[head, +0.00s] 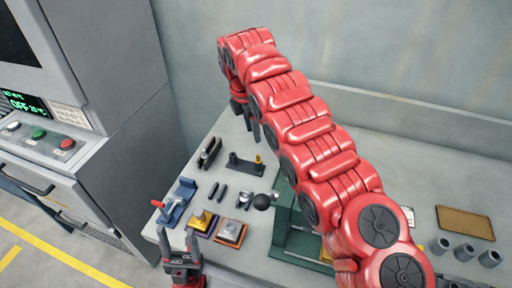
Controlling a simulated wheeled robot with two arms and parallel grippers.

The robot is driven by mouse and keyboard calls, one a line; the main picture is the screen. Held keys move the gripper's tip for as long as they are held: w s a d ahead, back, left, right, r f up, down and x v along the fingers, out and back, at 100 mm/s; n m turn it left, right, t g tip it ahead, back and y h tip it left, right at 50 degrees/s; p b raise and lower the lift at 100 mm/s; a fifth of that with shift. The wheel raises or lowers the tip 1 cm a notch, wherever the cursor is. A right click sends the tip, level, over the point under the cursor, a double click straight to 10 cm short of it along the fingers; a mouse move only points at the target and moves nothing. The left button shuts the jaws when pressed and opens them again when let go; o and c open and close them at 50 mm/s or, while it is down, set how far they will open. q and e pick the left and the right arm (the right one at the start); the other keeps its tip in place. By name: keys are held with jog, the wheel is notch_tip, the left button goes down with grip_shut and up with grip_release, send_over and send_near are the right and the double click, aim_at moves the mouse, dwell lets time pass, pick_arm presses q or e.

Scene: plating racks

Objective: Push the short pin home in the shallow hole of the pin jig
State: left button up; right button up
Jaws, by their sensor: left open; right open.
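A dark flat block (244,167) on the table carries a dark upright post at its left end and a small yellow piece at its right end. It may be the pin jig, but its holes are too small to make out. My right gripper (252,126) is open and empty, above and beyond the dark block, at the end of the red arm. My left gripper (179,243) is open and empty at the table's front left edge, fingers pointing up in the picture.
A blue fixture with a red handle (177,206), a yellow-topped block (202,222) and an orange block (231,234) stand front left. Grey cylinders (465,252) stand right.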

notch_tip(320, 180, up, 7)
jog(key=p, duration=0.3)
jog(key=shift+s+a+f, duration=0.15)
jog(key=shift+s+a, duration=0.15)
jog(key=shift+a, duration=0.15)
